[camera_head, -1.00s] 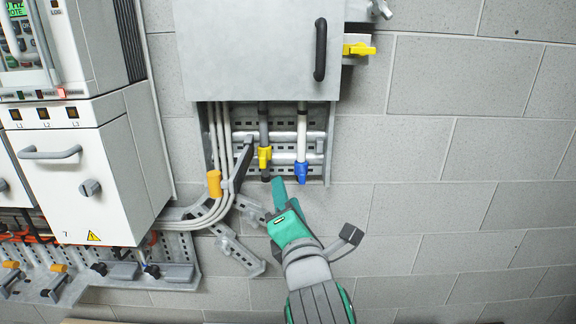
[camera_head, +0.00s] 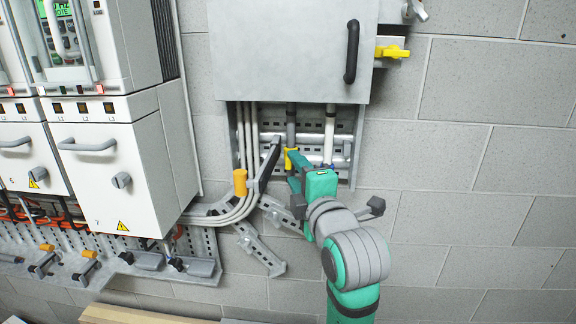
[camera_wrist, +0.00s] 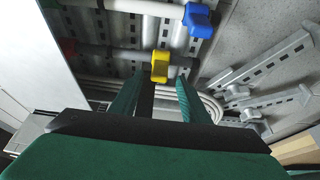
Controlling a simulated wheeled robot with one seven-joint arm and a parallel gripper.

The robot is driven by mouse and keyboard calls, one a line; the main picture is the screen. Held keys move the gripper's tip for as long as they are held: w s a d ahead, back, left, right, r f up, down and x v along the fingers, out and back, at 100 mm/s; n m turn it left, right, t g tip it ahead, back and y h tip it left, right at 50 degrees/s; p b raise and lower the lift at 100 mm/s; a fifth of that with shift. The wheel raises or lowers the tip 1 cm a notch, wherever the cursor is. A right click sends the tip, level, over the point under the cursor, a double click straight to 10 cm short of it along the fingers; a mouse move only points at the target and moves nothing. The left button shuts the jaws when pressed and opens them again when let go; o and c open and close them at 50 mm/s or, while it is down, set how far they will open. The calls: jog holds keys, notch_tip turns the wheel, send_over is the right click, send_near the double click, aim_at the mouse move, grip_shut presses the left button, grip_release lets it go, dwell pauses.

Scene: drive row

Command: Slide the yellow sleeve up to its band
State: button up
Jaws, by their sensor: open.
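The yellow sleeve (camera_head: 289,160) sits on a dark upright pipe (camera_head: 291,125) below the grey cabinet. In the head view my gripper (camera_head: 294,172) covers part of it. In the wrist view the yellow sleeve (camera_wrist: 160,66) shows just past the fingertips, in line with the gap between them. My gripper (camera_wrist: 164,86) is open and empty. I cannot tell whether the tips reach around the sleeve. In the wrist view the dark pipe runs left from the sleeve to a small red mark (camera_wrist: 97,48), which may be a band. In the head view the cabinet hides the pipe's upper part.
A white pipe (camera_head: 329,125) with a blue sleeve (camera_wrist: 198,20) runs beside the dark one. A black lever (camera_head: 267,165) and an orange-capped conduit (camera_head: 240,182) stand close on the left. The grey cabinet (camera_head: 290,60) overhangs above.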

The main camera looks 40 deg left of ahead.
aim_at(290, 165)
jog(key=x, duration=0.3)
jog(key=shift+s+a, duration=0.1)
